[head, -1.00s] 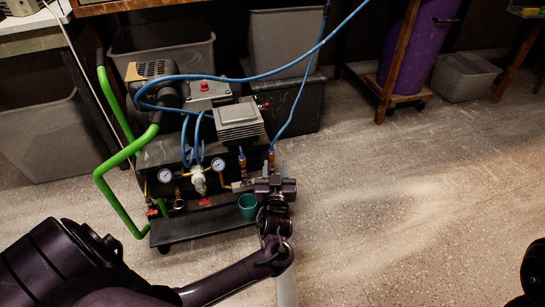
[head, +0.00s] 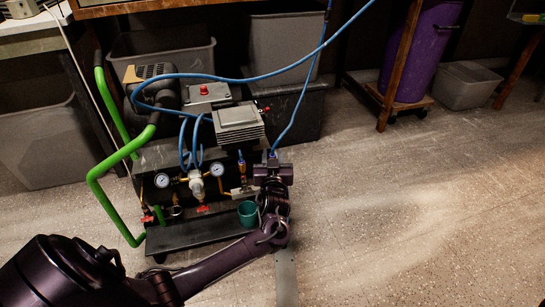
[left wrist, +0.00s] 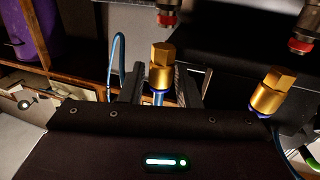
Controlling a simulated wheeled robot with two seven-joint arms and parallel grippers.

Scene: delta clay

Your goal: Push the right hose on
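The right hose (head: 272,148) is blue and comes down to my left gripper (head: 272,174), which hides its end in the head view. In the left wrist view its brass end fitting (left wrist: 161,66) stands between the two dark fingers of my left gripper (left wrist: 160,90). The fingers look open, with narrow gaps beside the hose. A red-ringed port (left wrist: 167,17) lies just above the fitting, apart from it. A second brass fitting (left wrist: 270,92) on a blue hose is to the right, below another red-ringed port (left wrist: 302,44). My right gripper is not in view.
The compressor (head: 205,140) has gauges, a green tube handle (head: 115,165) and a dark lower shelf (head: 200,233) with a teal cup (head: 247,212). Grey bins (head: 165,62) stand behind. A purple cylinder (head: 420,50) is at the right. The floor at right is clear.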

